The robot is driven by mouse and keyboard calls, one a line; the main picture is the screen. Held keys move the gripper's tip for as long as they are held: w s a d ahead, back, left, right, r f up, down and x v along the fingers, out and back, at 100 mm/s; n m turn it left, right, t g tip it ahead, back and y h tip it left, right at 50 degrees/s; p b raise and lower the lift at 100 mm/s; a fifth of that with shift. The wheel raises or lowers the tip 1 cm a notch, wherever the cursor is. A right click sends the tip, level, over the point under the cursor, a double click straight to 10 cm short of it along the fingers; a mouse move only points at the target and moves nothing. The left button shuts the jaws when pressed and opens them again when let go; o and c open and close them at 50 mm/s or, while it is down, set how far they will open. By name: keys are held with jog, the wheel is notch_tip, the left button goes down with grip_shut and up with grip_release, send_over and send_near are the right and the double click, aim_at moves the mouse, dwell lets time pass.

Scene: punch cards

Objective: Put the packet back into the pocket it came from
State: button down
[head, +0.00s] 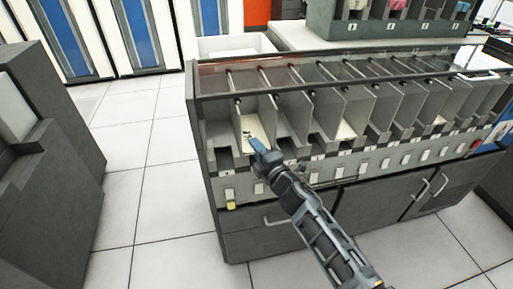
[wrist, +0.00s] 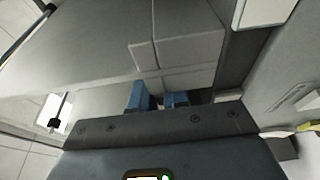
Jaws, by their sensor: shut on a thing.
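My gripper (head: 257,146) has blue fingertips and is at the front of the second pocket from the left in the grey card machine (head: 212,125). A cream packet (head: 254,126) with small dark marks shows in that pocket, just beyond the fingertips. My gripper is shut on the packet. In the wrist view the blue fingertips (wrist: 158,101) are close together against a broad pale surface with faint rectangular outlines. The fingers hide the grip itself, and I cannot tell how deep the packet sits.
Upright grey dividers (head: 295,112) stand close on both sides of the pocket. Metal rods run above the row, and a clear cover (head: 235,75) lies at the back. Another pocket holds cream cards (head: 346,131). Open floor (head: 165,195) lies to the left.

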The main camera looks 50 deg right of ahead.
jog(key=c, duration=1)
grip_release()
jog(key=shift+c, duration=0.2)
jog(key=shift+s, duration=0.1)
jog(key=b+v, duration=0.2)
jog(key=v, duration=0.5)
jog(key=shift+s+a, duration=0.15)
jog(key=shift+s, duration=0.15)
